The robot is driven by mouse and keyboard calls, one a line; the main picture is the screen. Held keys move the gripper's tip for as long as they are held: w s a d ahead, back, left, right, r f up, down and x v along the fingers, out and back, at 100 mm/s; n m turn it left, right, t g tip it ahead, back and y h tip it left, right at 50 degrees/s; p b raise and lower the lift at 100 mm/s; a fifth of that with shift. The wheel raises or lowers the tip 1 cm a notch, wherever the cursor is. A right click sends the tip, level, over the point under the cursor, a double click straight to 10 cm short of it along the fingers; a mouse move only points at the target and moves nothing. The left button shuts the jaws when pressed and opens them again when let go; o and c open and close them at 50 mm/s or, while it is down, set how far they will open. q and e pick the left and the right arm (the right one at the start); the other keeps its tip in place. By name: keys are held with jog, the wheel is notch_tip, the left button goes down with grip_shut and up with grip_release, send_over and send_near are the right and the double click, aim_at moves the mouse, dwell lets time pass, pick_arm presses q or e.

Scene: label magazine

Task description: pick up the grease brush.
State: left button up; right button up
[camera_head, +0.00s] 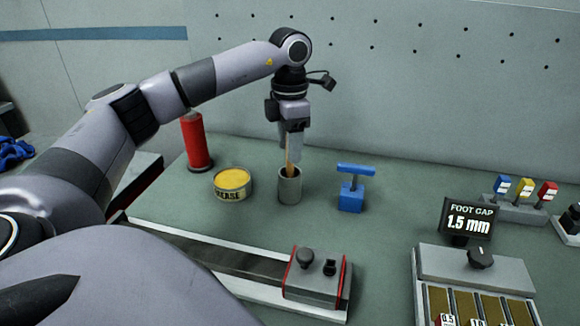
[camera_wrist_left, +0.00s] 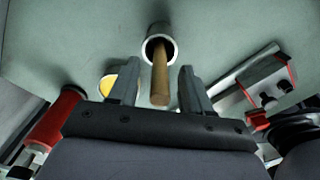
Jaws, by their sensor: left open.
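The grease brush stands in a grey cup (camera_head: 289,187); its wooden handle (camera_head: 289,160) sticks up out of it. In the left wrist view the brush handle (camera_wrist_left: 160,82) points toward the camera from the cup (camera_wrist_left: 158,36). My left gripper (camera_head: 291,152) is above the cup, pointing down. In the left wrist view my left gripper (camera_wrist_left: 158,90) is open, with the handle end between its two fingers and a gap visible on each side. The brush's bristles are hidden inside the cup. My right gripper is not in view.
A yellow grease tin (camera_head: 232,183) stands left of the cup, with a red cylinder (camera_head: 197,142) behind it. A blue T-handled block (camera_head: 352,190) stands to the right. A rail with a red-edged block (camera_head: 315,277) lies in front. A display (camera_head: 468,221) stands farther right.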

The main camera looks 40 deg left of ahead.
pick_arm(q)
grip_shut()
jog(key=shift+r, duration=0.1)
